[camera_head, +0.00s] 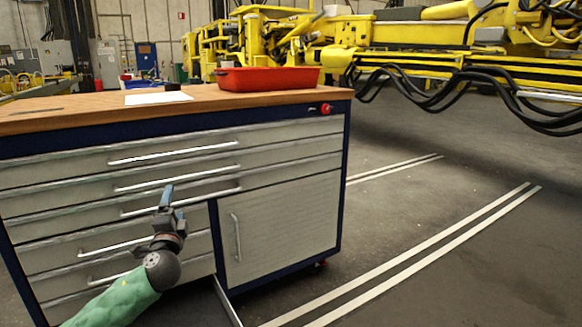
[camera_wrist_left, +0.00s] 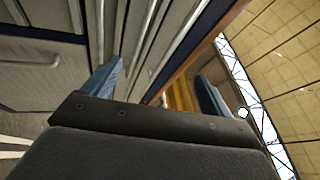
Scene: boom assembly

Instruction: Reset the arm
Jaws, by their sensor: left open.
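My left arm, in a green sleeve, comes in from the lower left of the head view. Its gripper (camera_head: 172,198) points up in front of the drawers of a workbench cabinet (camera_head: 285,200). In the left wrist view the two blue fingers of the left gripper (camera_wrist_left: 158,90) stand wide apart with nothing between them. Behind them are the drawer fronts, with long metal handles, and the wooden edge of the top. I cannot tell whether the gripper touches the cabinet. My right gripper is not in view.
A red tray (camera_head: 268,80), a white sheet (camera_head: 158,98) and a small black object (camera_head: 172,86) lie on the wooden worktop (camera_head: 60,115). A yellow boom machine (camera_head: 420,55) with hanging black hoses (camera_head: 450,95) stands behind. The floor at right is clear, with white lines.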

